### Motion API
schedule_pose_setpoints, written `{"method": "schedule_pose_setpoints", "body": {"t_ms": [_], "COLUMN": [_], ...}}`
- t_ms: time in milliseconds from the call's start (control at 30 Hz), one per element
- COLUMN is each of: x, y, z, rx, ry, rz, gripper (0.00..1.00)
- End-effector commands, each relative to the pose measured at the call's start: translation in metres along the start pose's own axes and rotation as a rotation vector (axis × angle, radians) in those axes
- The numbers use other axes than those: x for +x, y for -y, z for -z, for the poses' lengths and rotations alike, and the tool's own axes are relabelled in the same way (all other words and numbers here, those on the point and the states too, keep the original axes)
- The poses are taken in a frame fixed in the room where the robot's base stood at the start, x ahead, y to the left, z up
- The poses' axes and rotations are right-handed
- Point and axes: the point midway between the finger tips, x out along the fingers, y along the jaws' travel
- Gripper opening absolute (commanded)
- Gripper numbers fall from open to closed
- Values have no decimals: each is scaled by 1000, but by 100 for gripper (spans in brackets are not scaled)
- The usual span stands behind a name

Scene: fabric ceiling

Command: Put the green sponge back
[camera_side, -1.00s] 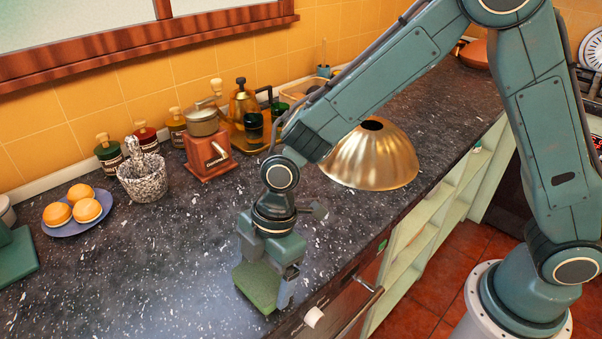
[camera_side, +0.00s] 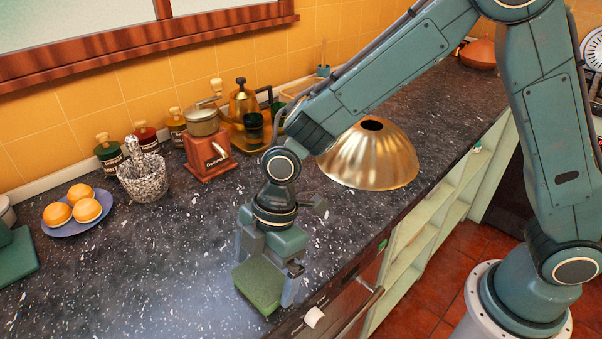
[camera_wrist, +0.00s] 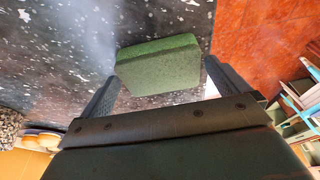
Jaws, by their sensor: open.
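The green sponge (camera_side: 259,285) lies flat on the dark speckled counter near its front edge. It also shows in the wrist view (camera_wrist: 160,65), just beyond the fingertips. My gripper (camera_side: 266,270) is directly over and behind the sponge in the side view, pointing down. In the wrist view my gripper (camera_wrist: 162,85) has its two fingers wide apart, one toward each end of the sponge, with a gap to it. Nothing is held. The far side of the sponge is partly hidden by my gripper in the side view.
A brass dome (camera_side: 370,155) stands on the counter right of my gripper. A coffee grinder (camera_side: 208,150), a speckled mortar (camera_side: 143,178) and a plate of buns (camera_side: 78,228) stand toward the wall. The counter (camera_side: 150,275) left of the sponge is clear.

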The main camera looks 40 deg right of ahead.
Motion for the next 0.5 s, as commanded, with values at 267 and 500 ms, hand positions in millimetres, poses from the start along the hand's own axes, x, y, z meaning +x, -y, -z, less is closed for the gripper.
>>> {"method": "schedule_pose_setpoints", "body": {"t_ms": [267,500], "x": [-38,-77], "y": [-1,-1], "z": [0,0], "rx": [0,0], "ry": [-3,-3], "rz": [-4,-5], "gripper": [100,100]}}
